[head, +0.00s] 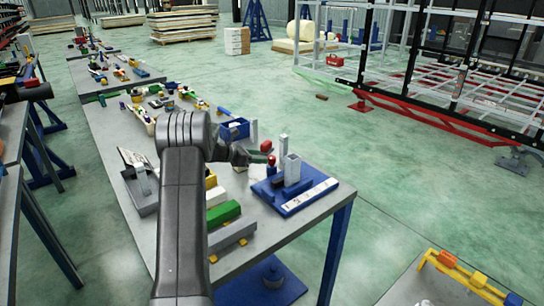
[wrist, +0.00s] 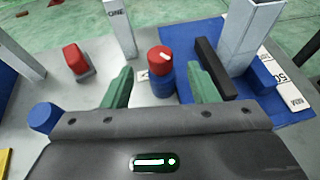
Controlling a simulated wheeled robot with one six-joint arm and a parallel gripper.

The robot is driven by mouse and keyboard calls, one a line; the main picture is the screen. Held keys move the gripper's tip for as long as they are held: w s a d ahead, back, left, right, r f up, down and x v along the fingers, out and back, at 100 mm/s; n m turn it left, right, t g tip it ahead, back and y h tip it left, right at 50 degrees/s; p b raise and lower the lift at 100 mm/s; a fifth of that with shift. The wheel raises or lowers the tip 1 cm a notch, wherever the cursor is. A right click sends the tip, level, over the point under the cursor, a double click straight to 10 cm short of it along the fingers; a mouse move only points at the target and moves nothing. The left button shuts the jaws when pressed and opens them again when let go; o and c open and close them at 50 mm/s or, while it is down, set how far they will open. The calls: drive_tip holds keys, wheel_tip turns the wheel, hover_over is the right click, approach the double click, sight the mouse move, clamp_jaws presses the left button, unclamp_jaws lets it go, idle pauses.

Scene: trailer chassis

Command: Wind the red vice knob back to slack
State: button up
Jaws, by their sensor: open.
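The red vice knob (wrist: 160,56) has a white mark on its top and sits on a blue cylinder (wrist: 163,84). In the wrist view it stands between the two green fingers of my gripper (wrist: 161,72), with visible gaps on both sides. My gripper is open and appears to hold nothing. In the head view the knob (head: 271,160) is small, just right of my gripper (head: 258,159), at the left rear of a blue baseplate (head: 281,205). A dark bar (wrist: 213,68) and a grey upright post (wrist: 248,38) stand right of the knob.
Another red-topped piece (wrist: 76,60) stands to the left in the wrist view, with a white post marked ONE (wrist: 119,28) behind. Green (head: 223,213) and grey (head: 232,236) blocks lie on the workbench near my arm. A blue bin (head: 234,130) stands behind.

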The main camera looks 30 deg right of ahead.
sight(270, 157)
drive_tip(key=p+x, duration=0.1)
drive_tip(key=x, duration=0.6)
drive_tip(key=shift+w, duration=0.1)
drive_tip(key=c, duration=1)
